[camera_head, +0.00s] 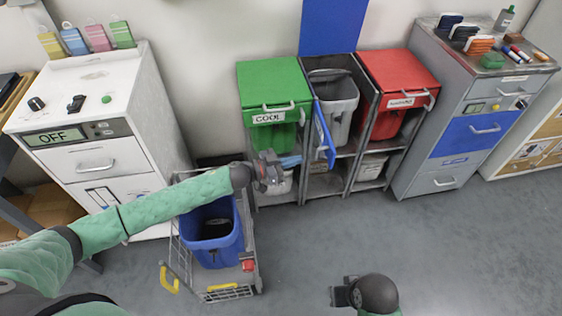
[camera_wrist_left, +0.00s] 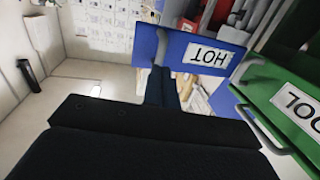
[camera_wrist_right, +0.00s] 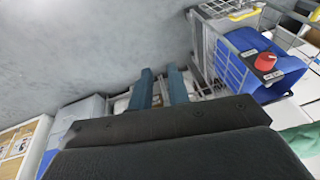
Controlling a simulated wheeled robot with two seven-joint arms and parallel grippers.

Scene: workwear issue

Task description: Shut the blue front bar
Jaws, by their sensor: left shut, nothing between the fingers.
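The blue front bar (camera_head: 323,132) stands swung outward from the open middle bay, between the green and red bins. In the left wrist view the blue bar (camera_wrist_left: 162,46) carries a HOT label and has a handle. My left gripper (camera_head: 273,172) is in front of the green bay, left of the bar. Its shut, empty fingers (camera_wrist_left: 161,77) reach up to the bar in the left wrist view; I cannot tell whether they touch it. My right gripper (camera_head: 343,293) is low over the floor; its fingers (camera_wrist_right: 161,88) are apart with nothing between them.
A blue lid (camera_head: 332,25) stands raised behind the grey middle bin (camera_head: 338,100). The green COOL bin (camera_head: 272,92) and red bin (camera_head: 398,80) flank it. A wire cart with a blue tub (camera_head: 212,240) stands below my left arm. Floor (camera_head: 450,245) to the right is clear.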

